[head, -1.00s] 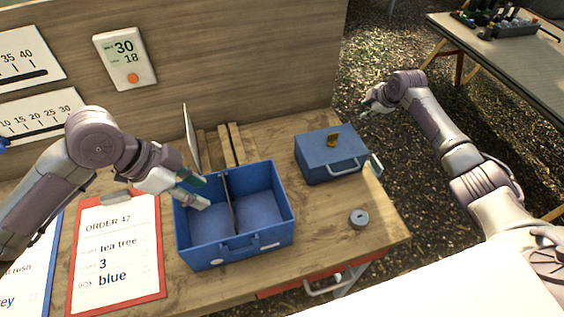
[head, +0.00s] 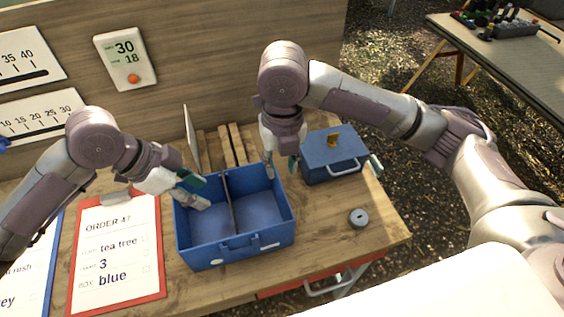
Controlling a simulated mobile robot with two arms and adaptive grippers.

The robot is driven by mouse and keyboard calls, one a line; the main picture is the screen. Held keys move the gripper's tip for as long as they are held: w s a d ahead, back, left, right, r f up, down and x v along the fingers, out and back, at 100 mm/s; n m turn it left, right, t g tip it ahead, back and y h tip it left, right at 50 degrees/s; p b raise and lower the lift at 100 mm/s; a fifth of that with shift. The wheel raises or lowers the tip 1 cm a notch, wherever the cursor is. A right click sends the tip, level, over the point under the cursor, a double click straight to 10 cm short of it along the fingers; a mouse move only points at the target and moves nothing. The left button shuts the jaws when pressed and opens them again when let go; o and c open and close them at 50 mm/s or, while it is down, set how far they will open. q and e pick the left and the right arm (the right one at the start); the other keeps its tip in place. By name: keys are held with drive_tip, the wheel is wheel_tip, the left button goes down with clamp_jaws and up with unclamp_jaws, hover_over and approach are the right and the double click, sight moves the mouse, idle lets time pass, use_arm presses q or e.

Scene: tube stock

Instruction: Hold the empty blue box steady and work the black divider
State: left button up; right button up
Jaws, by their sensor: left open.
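The open blue box (head: 208,254) stands on the wooden table, with no contents visible. The thin black divider (head: 230,203) stands upright inside it, splitting it into a left and a right compartment. My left gripper (head: 200,194) is open at the box's left side, its fingers over the left compartment near the left wall; I cannot tell if it touches the wall. My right gripper (head: 281,172) points down above the box's back right corner, apart from the divider. Its fingers are small and partly hidden, so its opening is unclear.
A closed blue case (head: 322,163) with a handle sits right of the box. A grey round piece (head: 359,218) lies on the table's front right. An order clipboard (head: 118,254) lies left of the box. Wooden strips (head: 238,143) and a wall stand behind.

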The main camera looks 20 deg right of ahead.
drive_tip(key=shift+s+f, duration=0.25)
hover_over(282, 215)
drive_tip(key=f, duration=1.3)
drive_tip(key=shift+w+d+f, duration=0.15)
drive_tip(key=shift+w, duration=0.15)
